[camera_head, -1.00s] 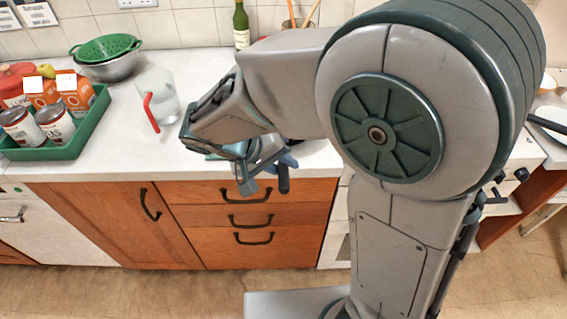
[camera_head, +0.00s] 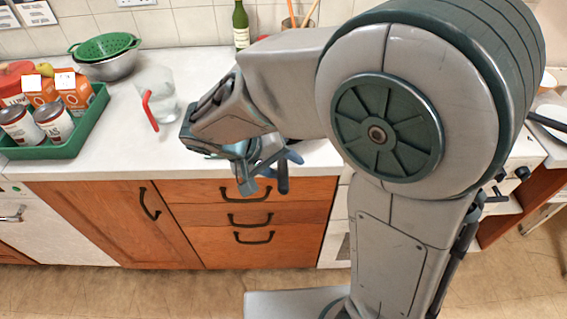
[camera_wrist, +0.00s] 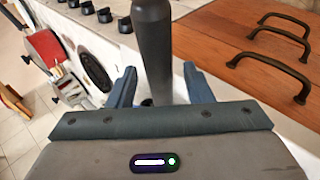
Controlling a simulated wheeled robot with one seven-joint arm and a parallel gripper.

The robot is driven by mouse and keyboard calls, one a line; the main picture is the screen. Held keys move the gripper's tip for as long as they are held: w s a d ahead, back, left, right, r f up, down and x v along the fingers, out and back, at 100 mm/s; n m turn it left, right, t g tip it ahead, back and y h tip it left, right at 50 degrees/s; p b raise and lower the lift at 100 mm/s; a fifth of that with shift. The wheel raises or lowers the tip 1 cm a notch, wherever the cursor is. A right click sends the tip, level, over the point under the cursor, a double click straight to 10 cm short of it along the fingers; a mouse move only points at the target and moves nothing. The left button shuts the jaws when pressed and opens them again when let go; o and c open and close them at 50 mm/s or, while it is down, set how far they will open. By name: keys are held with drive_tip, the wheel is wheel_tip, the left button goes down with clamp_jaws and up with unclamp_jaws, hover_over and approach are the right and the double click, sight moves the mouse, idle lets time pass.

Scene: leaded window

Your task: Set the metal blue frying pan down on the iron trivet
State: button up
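My gripper (camera_wrist: 160,88) is open in the wrist view, with one blue finger on each side of a dark grey handle (camera_wrist: 152,45). Gaps show between the handle and both fingers. I take this to be the frying pan's handle; the pan's body is not clearly visible in either view. In the head view my gripper (camera_head: 266,178) is at the counter's front edge above the drawers, and the dark handle (camera_head: 283,180) shows at its right finger. The iron trivet cannot be made out; my arm hides that part of the counter.
A glass pitcher with a red handle (camera_head: 158,100) stands on the counter left of my gripper. Further left are a green tray (camera_head: 75,143) with cans and cartons, and a green colander (camera_head: 105,46). A bottle (camera_head: 241,25) stands behind. Drawer handles (camera_head: 250,219) jut out below.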

drive_tip(key=shift+a, duration=0.15)
drive_tip(key=v, duration=1.3)
drive_tip(key=shift+r, duration=0.35)
drive_tip(key=shift+s+a, duration=0.1)
drive_tip(key=shift+a, duration=0.05)
drive_tip(key=s+d+f+y, duration=0.1)
drive_tip(key=d+f+y, duration=0.1)
drive_tip(key=d, duration=0.5)
drive_tip(key=s+d+f+m+y, duration=0.1)
drive_tip(key=s+d+f+y, duration=0.1)
drive_tip(key=d, duration=0.4)
drive_tip(key=s+d+f+m+y, duration=0.1)
drive_tip(key=s+d+f+y, duration=0.1)
drive_tip(key=d, duration=0.5)
drive_tip(key=shift+d+y+p, duration=0.3)
drive_tip(key=shift+y+p, duration=0.15)
drive_tip(key=shift+y, duration=0.35)
